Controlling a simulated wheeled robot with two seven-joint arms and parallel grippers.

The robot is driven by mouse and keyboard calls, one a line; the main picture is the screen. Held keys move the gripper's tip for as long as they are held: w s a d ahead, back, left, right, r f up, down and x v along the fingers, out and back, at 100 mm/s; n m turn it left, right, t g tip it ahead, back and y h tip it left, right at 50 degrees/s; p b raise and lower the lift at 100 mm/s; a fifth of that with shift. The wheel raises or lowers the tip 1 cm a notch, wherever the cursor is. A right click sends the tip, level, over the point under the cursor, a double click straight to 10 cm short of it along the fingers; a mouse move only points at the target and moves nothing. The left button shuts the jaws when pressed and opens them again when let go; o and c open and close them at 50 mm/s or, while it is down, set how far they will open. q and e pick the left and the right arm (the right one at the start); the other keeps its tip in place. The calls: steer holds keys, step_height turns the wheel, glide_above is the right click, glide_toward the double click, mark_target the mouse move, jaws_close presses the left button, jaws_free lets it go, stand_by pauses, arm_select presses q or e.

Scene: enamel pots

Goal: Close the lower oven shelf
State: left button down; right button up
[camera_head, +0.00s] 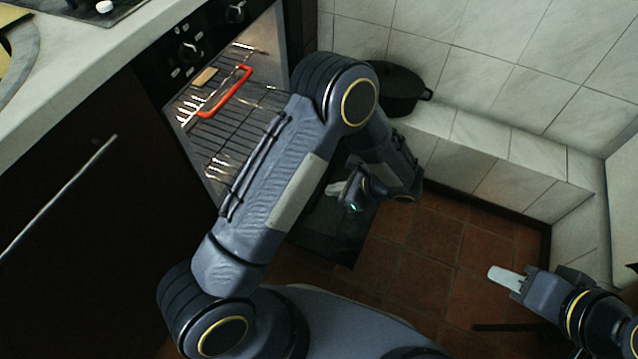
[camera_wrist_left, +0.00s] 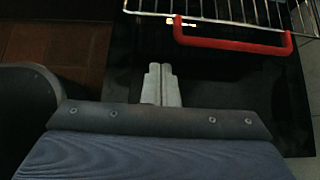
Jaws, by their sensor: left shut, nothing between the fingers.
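The oven (camera_head: 262,50) stands open at the upper left, lit inside, with wire shelves (camera_head: 235,140) at more than one height. A red handle (camera_head: 228,94) shows at the upper shelf. My left arm hides much of the lower part. In the left wrist view, a wire shelf (camera_wrist_left: 230,12) with a red handle (camera_wrist_left: 232,42) extends over the dark glass oven door (camera_wrist_left: 225,80); I cannot tell its level. My left gripper (camera_head: 338,190) is shut and empty; in the wrist view its fingertips (camera_wrist_left: 160,68) are apart from the handle. My right gripper (camera_head: 503,276) is at lower right; its opening is unclear.
The dark oven door (camera_head: 335,245) lies lowered over the red tiled floor (camera_head: 440,260). A black pan (camera_head: 398,88) sits on the tiled ledge to the right. A dark cabinet with a bar handle (camera_head: 60,195) is at left. The floor between the arms is clear.

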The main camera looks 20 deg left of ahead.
arm_select(q)
steer(key=a+r+b+x, duration=0.2)
steer(key=b+x, duration=0.2)
steer(key=x, duration=0.8)
steer(key=shift+a+f, duration=0.1)
steer(key=shift+a, duration=0.1)
glide_toward(207, 153)
steer(key=x, duration=0.7)
steer(key=shift+a+f+b, duration=0.15)
steer(key=shift+b, duration=0.2)
